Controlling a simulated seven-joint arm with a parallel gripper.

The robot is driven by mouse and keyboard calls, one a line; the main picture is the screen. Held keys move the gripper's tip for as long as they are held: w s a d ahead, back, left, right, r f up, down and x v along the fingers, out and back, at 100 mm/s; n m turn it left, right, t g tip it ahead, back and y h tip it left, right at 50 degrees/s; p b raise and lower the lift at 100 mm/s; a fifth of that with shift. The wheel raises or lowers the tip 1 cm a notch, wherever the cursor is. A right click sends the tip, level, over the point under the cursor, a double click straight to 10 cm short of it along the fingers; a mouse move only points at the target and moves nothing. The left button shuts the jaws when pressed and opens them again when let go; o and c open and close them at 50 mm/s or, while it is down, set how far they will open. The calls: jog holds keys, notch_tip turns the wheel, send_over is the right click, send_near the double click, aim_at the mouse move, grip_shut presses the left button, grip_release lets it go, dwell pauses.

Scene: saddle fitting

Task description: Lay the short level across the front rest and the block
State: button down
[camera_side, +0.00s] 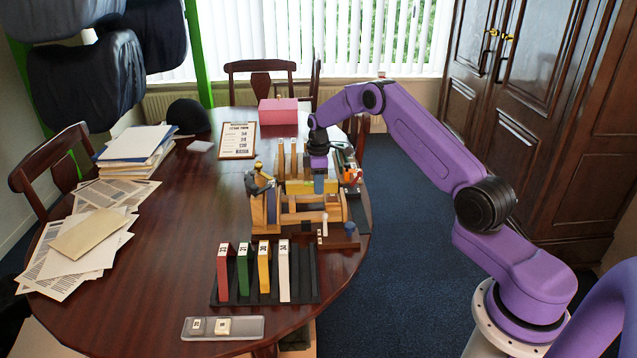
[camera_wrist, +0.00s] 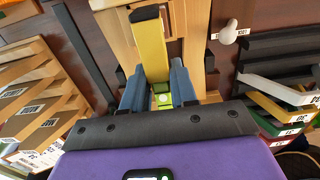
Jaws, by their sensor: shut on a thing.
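The short level is a yellow bar (camera_wrist: 151,45) with a dark end cap and a green vial. My gripper (camera_wrist: 160,88) is shut on it, with a blue-grey finger on each side. In the side view my gripper (camera_side: 319,184) is above the wooden stand (camera_side: 300,217), and part of the yellow level (camera_side: 298,187) shows beside the fingers. The wooden stand also lies under the level in the wrist view (camera_wrist: 190,30). I cannot clearly tell the front rest from the block, nor whether the level touches either.
A dark rack (camera_side: 312,280) with red, green, yellow and white upright pieces stands in front of the stand. A clear tray (camera_side: 250,327) lies at the table's front. Tall wooden pieces (camera_side: 293,158) stand behind. A white-knobbed peg (camera_wrist: 229,34) is near. The table's left middle is clear.

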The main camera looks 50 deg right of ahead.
jog(key=shift+f, duration=0.3)
dwell(0.7)
dwell(0.5)
jog(key=shift+c, duration=2.1)
grip_release()
jog(key=shift+r, duration=2.55)
jog(key=shift+r, duration=0.1)
jog(key=shift+r, duration=1.35)
